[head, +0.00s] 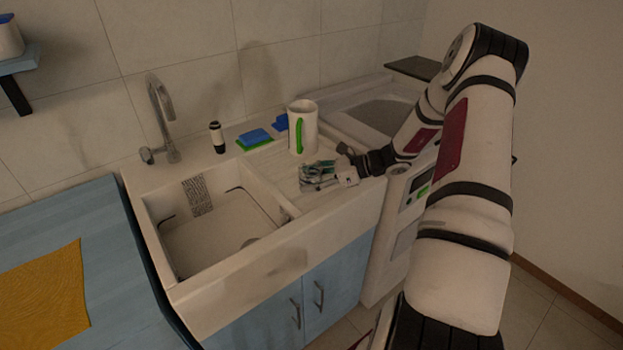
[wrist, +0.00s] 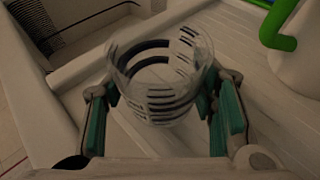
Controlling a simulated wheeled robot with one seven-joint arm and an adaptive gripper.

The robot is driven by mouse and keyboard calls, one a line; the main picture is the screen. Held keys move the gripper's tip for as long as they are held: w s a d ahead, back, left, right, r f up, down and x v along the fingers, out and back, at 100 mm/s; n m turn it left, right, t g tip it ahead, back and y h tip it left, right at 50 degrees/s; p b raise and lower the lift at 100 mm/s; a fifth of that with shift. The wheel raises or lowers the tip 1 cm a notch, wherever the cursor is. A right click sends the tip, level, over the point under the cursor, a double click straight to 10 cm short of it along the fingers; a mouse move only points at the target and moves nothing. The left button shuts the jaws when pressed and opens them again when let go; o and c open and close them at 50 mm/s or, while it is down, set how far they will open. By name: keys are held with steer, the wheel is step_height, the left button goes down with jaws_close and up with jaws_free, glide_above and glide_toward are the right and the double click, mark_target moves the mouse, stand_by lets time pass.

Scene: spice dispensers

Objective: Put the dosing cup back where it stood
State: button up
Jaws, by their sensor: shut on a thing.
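The dosing cup (wrist: 160,85) is clear with dark measuring lines. In the wrist view it sits between the two green-padded fingers of my gripper (wrist: 160,108), which is shut on it. The cup is over the ribbed drainboard right of the sink; I cannot tell whether its base touches the surface. In the head view my gripper (head: 312,174) is low over the drainboard (head: 285,163), in front of the white jug, and the cup is hard to make out there.
A white jug with a green handle (head: 302,128) stands just behind my gripper. The sink basin (head: 225,235) opens to the left. Blue and green sponges (head: 254,138) and a dark-topped bottle (head: 217,138) stand along the back, near the faucet (head: 163,115).

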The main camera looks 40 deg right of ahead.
steer(key=shift+f, duration=0.15)
steer(key=o, duration=1.3)
steer(key=shift+c, duration=0.2)
